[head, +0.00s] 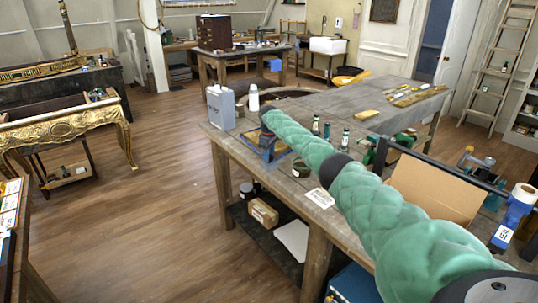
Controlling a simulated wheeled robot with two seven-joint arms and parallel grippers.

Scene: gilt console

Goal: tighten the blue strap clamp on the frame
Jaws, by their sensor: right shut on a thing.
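My right arm, in a green quilted cover, reaches from the lower right across the workbench. My right gripper (267,136) is at its far end, pointing down, small and partly hidden by the wrist. It is shut at a blue piece, which looks like the strap clamp (264,152), low over the left part of the bench. Its fingertips and exact grip are too small to make out. A brown edge shows within the blue and may be part of the frame; I cannot tell how the strap runs. My left gripper is not in view.
A gilt console (62,129) stands left. Wooden floor between is clear.

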